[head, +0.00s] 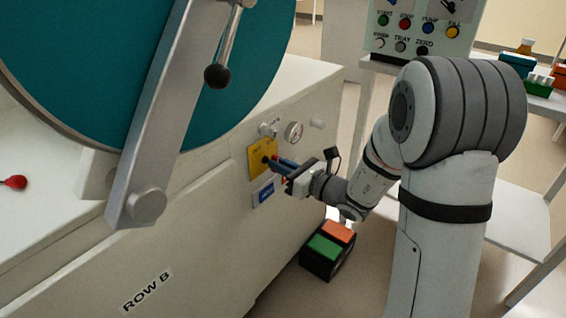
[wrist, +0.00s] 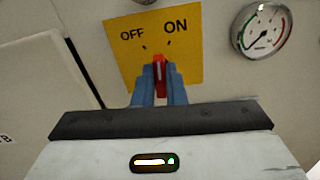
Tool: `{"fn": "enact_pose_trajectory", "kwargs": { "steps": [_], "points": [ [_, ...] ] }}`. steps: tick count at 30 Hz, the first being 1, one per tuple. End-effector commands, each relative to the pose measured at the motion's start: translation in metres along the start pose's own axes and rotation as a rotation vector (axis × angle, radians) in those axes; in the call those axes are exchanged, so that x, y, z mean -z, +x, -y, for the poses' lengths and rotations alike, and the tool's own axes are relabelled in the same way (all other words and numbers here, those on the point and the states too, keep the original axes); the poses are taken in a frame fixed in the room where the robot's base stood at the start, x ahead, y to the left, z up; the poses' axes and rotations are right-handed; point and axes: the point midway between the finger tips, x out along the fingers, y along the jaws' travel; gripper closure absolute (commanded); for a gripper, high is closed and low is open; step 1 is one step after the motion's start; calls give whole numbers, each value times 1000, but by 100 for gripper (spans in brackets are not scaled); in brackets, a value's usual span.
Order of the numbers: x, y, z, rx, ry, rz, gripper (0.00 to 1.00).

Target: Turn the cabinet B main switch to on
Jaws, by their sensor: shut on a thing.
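The main switch is a red handle (wrist: 159,60) on a yellow plate (wrist: 190,55) lettered OFF at the left and ON at the right. The plate also shows on the cabinet front in the head view (head: 257,150). My gripper (head: 274,163) reaches it from the right. In the wrist view the blue fingers of my gripper (wrist: 160,82) are shut on the red handle, one on each side. The handle stands near upright, its tip between the OFF and ON marks. Its lower part is hidden by the fingers and the gripper body.
A round gauge (head: 293,132) and a small metal valve (head: 269,128) sit above and beside the plate. The cabinet front (head: 190,230) reads ROW B. A black box with green and orange tops (head: 326,247) stands on the floor below.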

Motion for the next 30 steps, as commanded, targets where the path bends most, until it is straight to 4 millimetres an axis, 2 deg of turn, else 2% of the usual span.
{"fn": "enact_pose_trajectory", "kwargs": {
  "steps": [15,30],
  "points": [
    [-4,2,0,-7,339,0,100],
    [-1,2,1,-8,448,2,100]
  ]
}}
